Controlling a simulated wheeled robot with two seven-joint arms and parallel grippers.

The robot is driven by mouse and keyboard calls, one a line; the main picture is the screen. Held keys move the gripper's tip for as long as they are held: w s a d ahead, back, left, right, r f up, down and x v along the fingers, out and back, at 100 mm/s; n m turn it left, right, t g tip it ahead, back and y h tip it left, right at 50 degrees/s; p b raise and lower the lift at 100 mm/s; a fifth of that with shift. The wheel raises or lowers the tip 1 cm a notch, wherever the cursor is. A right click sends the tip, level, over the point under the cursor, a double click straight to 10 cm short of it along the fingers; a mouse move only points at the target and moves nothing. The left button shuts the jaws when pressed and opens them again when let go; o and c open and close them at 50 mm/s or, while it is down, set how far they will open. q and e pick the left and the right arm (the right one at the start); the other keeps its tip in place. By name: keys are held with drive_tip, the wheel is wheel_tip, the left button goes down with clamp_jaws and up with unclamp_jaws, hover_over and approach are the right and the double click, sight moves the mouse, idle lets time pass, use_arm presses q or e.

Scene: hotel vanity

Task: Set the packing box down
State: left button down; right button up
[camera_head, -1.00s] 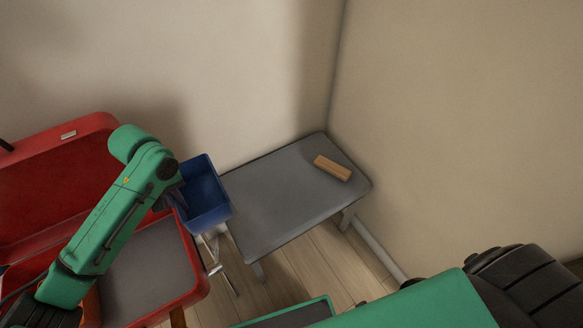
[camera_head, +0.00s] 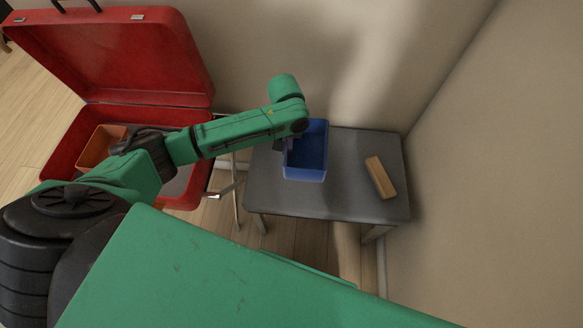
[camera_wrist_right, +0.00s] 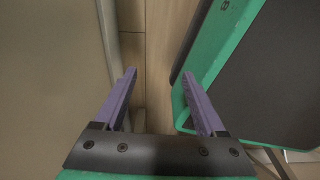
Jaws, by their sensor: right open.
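A blue open-topped box (camera_head: 307,172), the packing box, is upright over the left part of a grey table (camera_head: 350,205). I cannot tell whether its base touches the tabletop. My left gripper (camera_head: 287,145) is at the box's left wall and grips it; its fingertips are mostly hidden by the arm and the wall. The box looks empty. My right gripper (camera_wrist_right: 160,78) shows in the right wrist view, with its two purple fingers wide apart and nothing between them.
A tan wooden block (camera_head: 380,177) lies on the table's right side, apart from the box. An open red suitcase (camera_head: 205,180) with an orange box (camera_head: 97,148) inside stands at the left. Walls (camera_head: 500,170) bound the table behind and at right.

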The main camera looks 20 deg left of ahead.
use_arm(q)
wheel_tip(320, 180, down, 7)
drive_tip(key=shift+f+b, duration=0.15)
drive_tip(key=shift+b, duration=0.6)
wheel_tip(320, 180, down, 4)
drive_tip(key=shift+f+b, duration=0.15)
drive_tip(key=shift+b, duration=0.55)
use_arm(e)
drive_tip(key=w, duration=0.1)
drive_tip(key=w+f, duration=0.1)
drive_tip(key=w, duration=0.1)
drive_tip(key=shift+w+f, duration=0.3)
drive_tip(key=shift+f, duration=0.1)
use_arm(q)
drive_tip(key=shift+f, duration=0.15)
drive_tip(key=c, duration=1)
unclamp_jaws()
drive_tip(key=shift+c, duration=0.2)
use_arm(e)
drive_tip(key=shift+w, duration=0.1)
